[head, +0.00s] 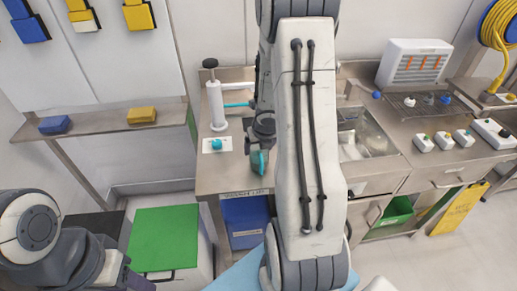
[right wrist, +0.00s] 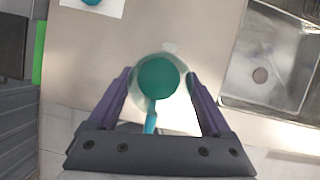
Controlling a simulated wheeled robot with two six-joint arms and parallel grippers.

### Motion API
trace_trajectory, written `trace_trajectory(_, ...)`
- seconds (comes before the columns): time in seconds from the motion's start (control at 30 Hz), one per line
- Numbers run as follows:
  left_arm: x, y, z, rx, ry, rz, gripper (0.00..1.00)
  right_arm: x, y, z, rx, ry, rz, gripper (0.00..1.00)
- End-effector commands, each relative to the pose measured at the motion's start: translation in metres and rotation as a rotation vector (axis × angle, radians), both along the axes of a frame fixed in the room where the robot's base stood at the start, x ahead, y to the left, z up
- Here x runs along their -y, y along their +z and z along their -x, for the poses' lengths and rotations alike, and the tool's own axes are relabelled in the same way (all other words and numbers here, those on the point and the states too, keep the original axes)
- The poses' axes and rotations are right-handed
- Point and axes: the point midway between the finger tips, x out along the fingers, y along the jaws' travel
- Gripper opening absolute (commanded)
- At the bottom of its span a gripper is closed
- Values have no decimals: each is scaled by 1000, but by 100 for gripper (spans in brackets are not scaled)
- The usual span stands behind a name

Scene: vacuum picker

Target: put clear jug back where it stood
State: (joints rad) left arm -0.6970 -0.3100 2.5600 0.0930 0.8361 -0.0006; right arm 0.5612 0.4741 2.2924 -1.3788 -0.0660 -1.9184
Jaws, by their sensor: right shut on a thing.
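The clear jug (right wrist: 176,110) shows in the right wrist view from above, with a round teal top or content and a blue strip towards my palm. My right gripper (right wrist: 159,78) has its purple fingers on both sides of the jug, shut on it. In the head view my right gripper (head: 262,150) is partly hidden by my arm, and the jug (head: 259,163) shows as a teal shape near the bench's front edge. I cannot tell whether the jug touches the bench. Part of my left gripper (head: 138,283) shows at the bottom left; its fingertips are not clear.
The steel bench (head: 212,181) bears a white pump-like device (head: 216,105) and a white plate with a teal knob (head: 217,145). A sink (right wrist: 270,65) lies to the right. A blue bin (head: 245,222) stands below, and a green-topped box (head: 165,238) stands left.

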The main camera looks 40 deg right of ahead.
Motion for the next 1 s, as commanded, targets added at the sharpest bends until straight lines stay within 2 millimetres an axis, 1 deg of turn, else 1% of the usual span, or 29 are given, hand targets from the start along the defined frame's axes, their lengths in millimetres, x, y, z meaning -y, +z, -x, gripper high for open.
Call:
trace_trajectory(0.07, 0, -4, 0, 0, 0, 0, 50, 0, -4, 0, 1, 0, 0, 8)
trace_trajectory(0.1, 0, -3, 0, 0, 0, 0, 50, 0, -3, 0, 0, 0, 0, 95)
trace_trajectory(0.13, 0, -2, 0, 0, 0, 0, 50, 0, -2, 0, 0, 0, 0, 100)
trace_trajectory(0.37, 0, -2, 0, 0, 0, 0, 50, 0, -2, 0, 0, 0, 0, 100)
trace_trajectory(0.47, 0, 3, 0, 0, 0, 0, 50, 0, 3, 0, 0, 0, 0, 100)
trace_trajectory(0.57, 0, 15, 0, 0, 0, 0, 50, -2, 19, 5, 2, 0, 1, 100)
trace_trajectory(0.8, 0, 52, 0, 0, 2, 0, 50, -9, 68, 22, 1, 1, 2, 100)
trace_trajectory(0.9, 0, 65, 0, 0, 3, 0, 50, -12, 85, 29, 2, 0, 1, 100)
trace_trajectory(1.0, 0, 75, 0, 0, 3, 0, 50, -15, 98, 35, 1, 0, 0, 100)
